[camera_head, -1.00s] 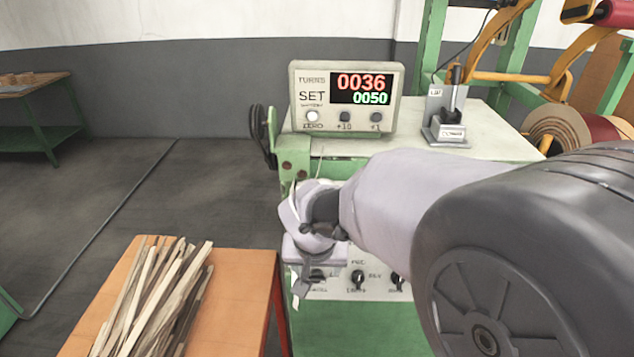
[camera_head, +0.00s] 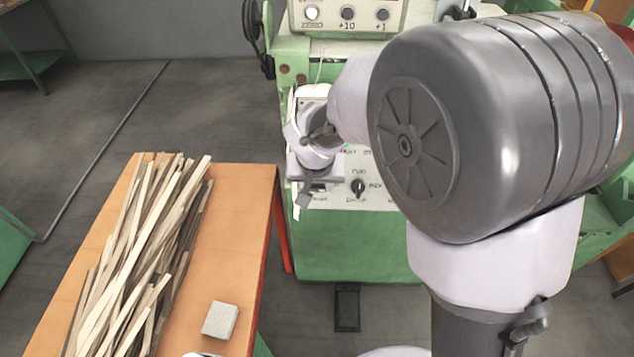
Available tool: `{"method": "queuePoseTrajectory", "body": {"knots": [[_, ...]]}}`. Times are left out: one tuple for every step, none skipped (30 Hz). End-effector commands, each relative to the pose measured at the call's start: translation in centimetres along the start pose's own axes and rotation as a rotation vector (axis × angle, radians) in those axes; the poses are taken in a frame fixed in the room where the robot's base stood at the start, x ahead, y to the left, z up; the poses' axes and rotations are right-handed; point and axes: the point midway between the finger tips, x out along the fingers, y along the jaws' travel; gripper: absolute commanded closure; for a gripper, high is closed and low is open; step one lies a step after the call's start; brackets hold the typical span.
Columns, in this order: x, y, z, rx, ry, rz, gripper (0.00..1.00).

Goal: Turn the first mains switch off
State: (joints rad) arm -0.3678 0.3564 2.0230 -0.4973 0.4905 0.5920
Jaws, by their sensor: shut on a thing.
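A pale control panel (camera_head: 340,198) on the front of the green machine carries dark rotary switches. One switch (camera_head: 357,187) shows clearly, its knob close to upright. The leftmost switch is mostly hidden behind my gripper (camera_head: 306,193). My gripper points down at the left end of the panel, its fingers shut on that leftmost switch. The small labels there are too blurred to read surely, and the knob's angle cannot be made out. My arm hides the right part of the panel.
A counter box (camera_head: 345,14) with buttons stands on the machine (camera_head: 340,240), cut by the top edge. An orange table (camera_head: 235,260) at left holds wooden strips (camera_head: 140,250) and a grey block (camera_head: 220,320). A pedal (camera_head: 347,308) lies on the floor.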

Motion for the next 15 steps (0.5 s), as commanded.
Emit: {"method": "queuePoseTrajectory", "body": {"knots": [[0.0, 0.0, 0.01, 0.0, 0.0, 0.0, 1.0], [0.0, -0.01, 0.01, 0.0, 0.0, 0.0, 1.0], [0.01, -0.02, 0.01, -0.002, 0.0, 0.002, 1.0], [0.02, -0.03, 0.01, -0.004, 0.0, 0.003, 1.0], [0.03, -0.05, 0.01, -0.006, 0.0, 0.006, 1.0], [0.06, -0.08, 0.03, -0.01, 0.0, 0.01, 1.0], [0.07, -0.1, 0.04, -0.016, 0.0, 0.016, 1.0], [0.1, -0.14, 0.05, -0.023, 0.0, 0.022, 1.0], [0.13, -0.2, 0.08, -0.034, 0.0, 0.032, 1.0], [0.16, -0.23, 0.11, -0.043, 0.0, 0.042, 1.0], [0.19, -0.26, 0.1, -0.055, 0.001, 0.052, 1.0], [0.22, -0.33, 0.09, -0.071, 0.001, 0.069, 1.0], [0.24, -0.4, 0.12, -0.084, 0.001, 0.083, 1.0], [0.27, -0.45, 0.13, -0.099, 0.001, 0.098, 1.0], [0.3, -0.51, 0.15, -0.12, 0.001, 0.12, 1.0]]}}
